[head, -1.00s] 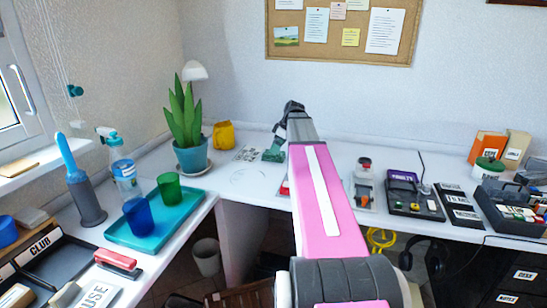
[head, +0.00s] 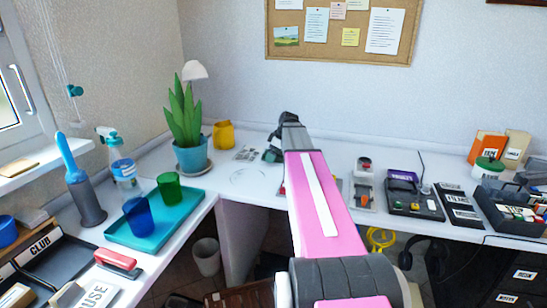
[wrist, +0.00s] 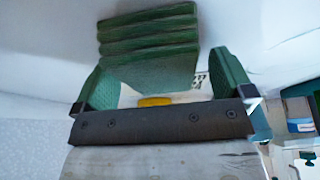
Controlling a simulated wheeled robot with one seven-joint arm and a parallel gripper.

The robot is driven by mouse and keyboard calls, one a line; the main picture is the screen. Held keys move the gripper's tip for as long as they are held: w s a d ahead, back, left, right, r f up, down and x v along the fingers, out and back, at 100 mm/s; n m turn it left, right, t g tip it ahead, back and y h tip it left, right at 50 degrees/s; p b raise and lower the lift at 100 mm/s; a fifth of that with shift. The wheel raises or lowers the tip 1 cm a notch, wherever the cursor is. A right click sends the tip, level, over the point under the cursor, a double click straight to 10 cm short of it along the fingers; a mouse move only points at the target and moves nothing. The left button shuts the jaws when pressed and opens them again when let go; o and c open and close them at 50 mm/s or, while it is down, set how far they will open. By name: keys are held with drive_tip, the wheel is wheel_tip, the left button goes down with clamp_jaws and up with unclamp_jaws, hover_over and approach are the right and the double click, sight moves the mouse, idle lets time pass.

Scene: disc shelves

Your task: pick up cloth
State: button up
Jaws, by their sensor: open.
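In the wrist view a green folded cloth (wrist: 150,45) with several stacked ridges lies ahead of my gripper (wrist: 164,62). My gripper is open, with one dark green finger on each side of the cloth. In the head view my gripper (head: 271,155) is low over the back of the white desk, left of my pink arm. There the cloth cannot be told apart from the green fingers.
A yellow mug (head: 224,135) and a potted plant (head: 190,155) stand left of my gripper. A teal tray (head: 180,228) holds a blue and a green cup. Gadgets in trays (head: 413,200) lie to the right.

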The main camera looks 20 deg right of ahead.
drive_tip(key=shift+f, duration=0.1)
drive_tip(key=c, duration=1.1)
drive_tip(key=shift+r, duration=0.55)
wheel_tip(320, 180, up, 3)
drive_tip(key=shift+r, duration=0.15)
drive_tip(key=shift+s+a+r, duration=0.8)
drive_tip(key=shift+a+r, duration=0.35)
drive_tip(key=shift+a, duration=0.65)
drive_tip(key=shift+s+a+r, duration=0.75)
drive_tip(key=shift+a+r, duration=0.4)
drive_tip(key=shift+a, duration=0.6)
drive_tip(key=shift+s+a+r, duration=0.8)
drive_tip(key=shift+a+r, duration=0.35)
drive_tip(key=shift+a, duration=0.65)
